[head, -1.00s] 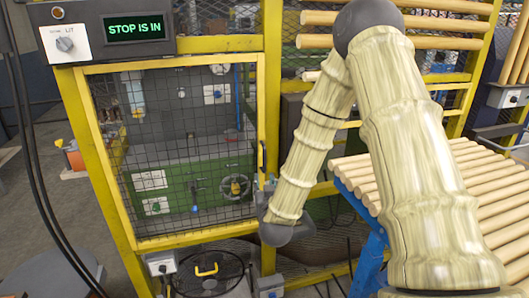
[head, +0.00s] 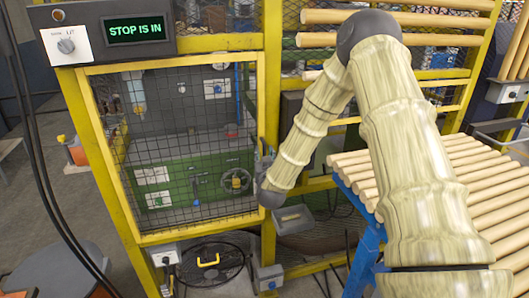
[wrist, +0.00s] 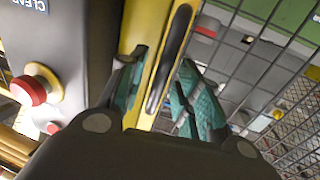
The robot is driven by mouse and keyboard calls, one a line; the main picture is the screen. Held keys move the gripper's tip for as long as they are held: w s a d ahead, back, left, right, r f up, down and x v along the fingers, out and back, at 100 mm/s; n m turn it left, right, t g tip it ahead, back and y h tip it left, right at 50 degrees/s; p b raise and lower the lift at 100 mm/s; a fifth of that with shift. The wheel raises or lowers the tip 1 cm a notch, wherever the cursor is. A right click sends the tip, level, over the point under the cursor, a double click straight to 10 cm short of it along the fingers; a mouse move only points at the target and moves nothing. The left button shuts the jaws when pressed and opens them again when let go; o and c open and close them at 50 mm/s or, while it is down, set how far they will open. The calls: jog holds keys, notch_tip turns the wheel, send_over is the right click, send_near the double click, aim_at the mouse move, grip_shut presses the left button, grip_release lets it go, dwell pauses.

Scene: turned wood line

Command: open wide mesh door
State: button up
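The mesh door (head: 190,238) has a yellow frame and dark wire mesh and stands shut in its yellow guard frame in the head view. Its dark upright handle (wrist: 168,62) is on the yellow edge in the wrist view. My gripper (wrist: 160,100) is open, with teal-padded fingers to either side of the yellow edge and handle. I see no finger closed on the handle. In the head view my gripper (head: 266,160) is at the door's right edge, mostly hidden by my wrist.
A red button (wrist: 30,90) on a grey box is left of my gripper. A grey stool (head: 62,268) stands on the floor at lower left.

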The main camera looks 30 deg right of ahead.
jog(key=shift+w+d, duration=0.15)
jog(key=shift+w, duration=0.15)
jog(key=shift+c, duration=0.2)
grip_shut()
jog(key=shift+s, duration=0.1)
